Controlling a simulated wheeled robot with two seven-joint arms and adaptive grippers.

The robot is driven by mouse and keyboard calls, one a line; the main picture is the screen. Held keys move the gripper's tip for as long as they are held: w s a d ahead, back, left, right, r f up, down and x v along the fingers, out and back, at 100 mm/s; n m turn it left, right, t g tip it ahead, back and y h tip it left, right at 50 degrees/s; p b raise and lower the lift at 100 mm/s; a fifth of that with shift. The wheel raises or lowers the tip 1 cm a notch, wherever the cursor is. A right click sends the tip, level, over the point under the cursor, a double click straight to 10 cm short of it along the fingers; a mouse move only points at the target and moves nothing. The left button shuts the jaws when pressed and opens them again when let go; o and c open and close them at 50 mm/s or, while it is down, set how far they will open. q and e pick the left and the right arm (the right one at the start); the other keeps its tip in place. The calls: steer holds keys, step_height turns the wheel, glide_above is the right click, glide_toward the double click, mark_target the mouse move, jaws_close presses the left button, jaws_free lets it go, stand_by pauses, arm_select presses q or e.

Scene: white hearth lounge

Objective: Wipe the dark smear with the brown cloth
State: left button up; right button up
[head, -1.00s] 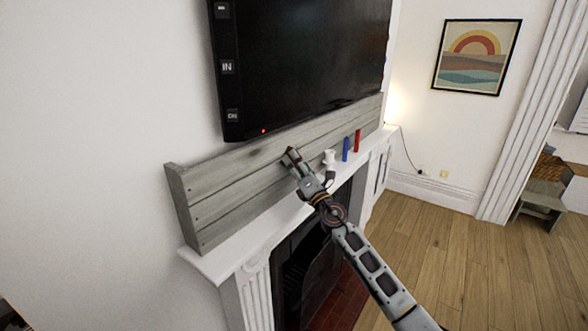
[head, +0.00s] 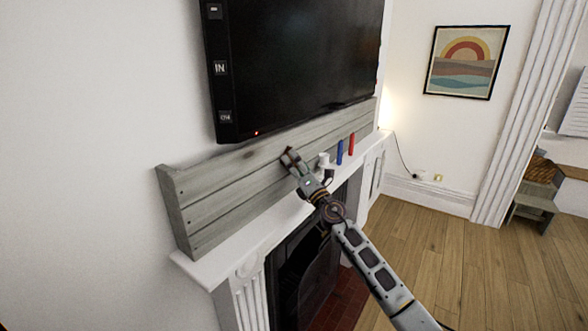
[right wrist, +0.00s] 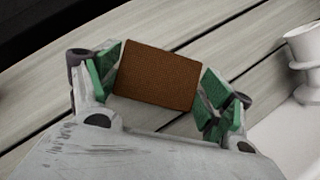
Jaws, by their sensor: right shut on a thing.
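My right gripper (head: 290,157) is shut on the brown cloth (right wrist: 157,75), seen as a flat brown rectangle between the green finger pads in the right wrist view. The gripper is at the grey plank board above the mantel, with the cloth close to the board face. I cannot tell whether it touches. A faint dark patch (head: 276,154), apparently the smear, shows on the board just left of the fingertips. The cloth and fingers may hide part of it. My left gripper is not in view.
A white cup (head: 323,160), a blue object (head: 339,152) and a red object (head: 351,144) stand on the white mantel (head: 215,258), right of my gripper. The TV (head: 300,65) hangs just above the plank board (head: 225,190). The board's left part is clear.

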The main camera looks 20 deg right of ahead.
steer(key=shift+w+d+b, duration=0.35)
steer(key=shift+w+d, duration=0.1)
steer(key=shift+d, duration=0.1)
steer(key=shift+d, duration=0.1)
steer(key=shift+w+d+b, duration=1.15)
steer(key=shift+d+b, duration=0.05)
steer(key=shift+d, duration=0.2)
steer(key=shift+a, duration=0.1)
steer(key=shift+s+a+p, duration=1.2)
steer(key=shift+a, duration=0.15)
